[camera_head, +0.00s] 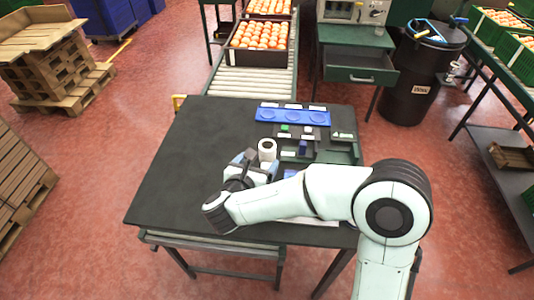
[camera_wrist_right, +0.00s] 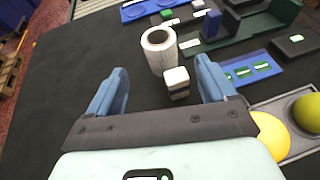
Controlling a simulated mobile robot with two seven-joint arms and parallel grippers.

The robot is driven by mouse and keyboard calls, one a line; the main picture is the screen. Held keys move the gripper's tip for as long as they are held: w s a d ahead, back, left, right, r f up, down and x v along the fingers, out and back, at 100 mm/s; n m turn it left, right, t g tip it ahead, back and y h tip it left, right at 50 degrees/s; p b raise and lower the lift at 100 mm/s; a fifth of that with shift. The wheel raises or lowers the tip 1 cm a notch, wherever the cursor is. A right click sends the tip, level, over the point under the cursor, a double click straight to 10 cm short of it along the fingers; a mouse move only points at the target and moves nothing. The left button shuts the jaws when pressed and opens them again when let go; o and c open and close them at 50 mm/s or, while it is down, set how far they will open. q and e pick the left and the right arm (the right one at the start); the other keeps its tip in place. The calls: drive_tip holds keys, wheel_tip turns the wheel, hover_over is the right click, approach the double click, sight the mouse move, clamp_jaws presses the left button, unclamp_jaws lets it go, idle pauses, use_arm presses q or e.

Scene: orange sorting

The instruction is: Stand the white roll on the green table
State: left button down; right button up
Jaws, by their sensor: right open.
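The white roll (camera_head: 267,149) stands upright on the dark-topped table (camera_head: 180,160). In the right wrist view the roll (camera_wrist_right: 158,52) shows its open core on top, and it stands ahead of the fingers. My right gripper (camera_head: 257,163) is low over the table, just in front of the roll. In the right wrist view my gripper (camera_wrist_right: 161,74) has its two blue fingers wide apart with nothing held between them. A small white block with a dark band (camera_wrist_right: 176,83) lies between the fingertips and the roll. My left gripper is out of view.
A blue tray with round recesses (camera_head: 293,116) lies at the table's back. Dark green holders (camera_wrist_right: 245,27) and a blue strip with green labels (camera_wrist_right: 248,68) lie to the right. A tray at lower right holds a yellow and a green fruit (camera_wrist_right: 308,112). The table's left half is clear.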

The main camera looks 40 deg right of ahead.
sight(265, 152)
drive_tip(key=x, duration=0.7)
drive_tip(key=shift+w+d+b, duration=0.2)
drive_tip(key=shift+d+b, duration=0.15)
drive_tip(key=c, duration=1.2)
drive_tip(key=shift+r, duration=0.1)
